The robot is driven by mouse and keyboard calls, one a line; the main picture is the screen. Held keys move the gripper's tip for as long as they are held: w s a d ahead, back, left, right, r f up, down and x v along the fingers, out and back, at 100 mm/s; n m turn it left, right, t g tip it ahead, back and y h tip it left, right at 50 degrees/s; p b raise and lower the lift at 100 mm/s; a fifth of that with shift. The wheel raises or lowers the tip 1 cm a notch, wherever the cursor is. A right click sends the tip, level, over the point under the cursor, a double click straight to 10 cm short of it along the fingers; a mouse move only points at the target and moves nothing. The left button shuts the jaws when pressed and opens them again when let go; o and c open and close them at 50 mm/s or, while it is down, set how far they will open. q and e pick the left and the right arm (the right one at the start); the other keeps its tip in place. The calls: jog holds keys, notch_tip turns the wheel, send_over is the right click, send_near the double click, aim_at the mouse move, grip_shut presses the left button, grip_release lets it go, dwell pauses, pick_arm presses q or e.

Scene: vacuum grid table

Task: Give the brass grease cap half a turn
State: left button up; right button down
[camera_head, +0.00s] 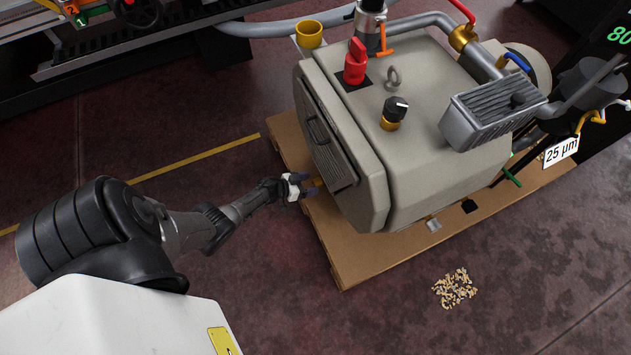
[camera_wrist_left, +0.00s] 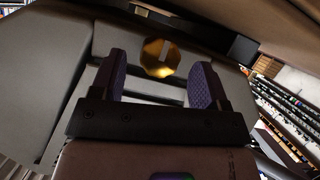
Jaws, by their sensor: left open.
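The brass grease cap (camera_wrist_left: 159,58) shows in the left wrist view as a many-sided gold knob with a pale bar mark on its face. In the head view, only a small yellow bit (camera_head: 318,182) shows just past my left fingertips, low beside the grey pump housing (camera_head: 375,190); it may be this cap. My left gripper (camera_head: 304,187) is open and points at the housing's left side. In the wrist view its two purple-padded fingers stand left and right of the cap with gaps on both sides; I cannot tell whether the tips reach around it. My right gripper is not in view.
The pump stands on a brown pallet (camera_head: 365,265). A louvred panel with a handle (camera_head: 317,130) is near my gripper. A yellow cup (camera_head: 309,34), red switch (camera_head: 355,66) and black knob (camera_head: 396,108) are higher up. Pellets (camera_head: 455,288) lie on the floor; the floor left is clear.

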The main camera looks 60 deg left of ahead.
aim_at(315, 183)
pick_arm(q)
jog(key=shift+b+x, duration=0.65)
jog(key=shift+x, duration=0.9)
jog(key=c, duration=0.9)
jog(key=shift+f+m+y, duration=0.1)
jog(key=shift+m+y, duration=0.7)
jog(key=shift+m, duration=0.4)
jog(key=shift+m+t+y, duration=0.4)
jog(key=shift+m+y, duration=0.3)
jog(key=shift+m, duration=0.4)
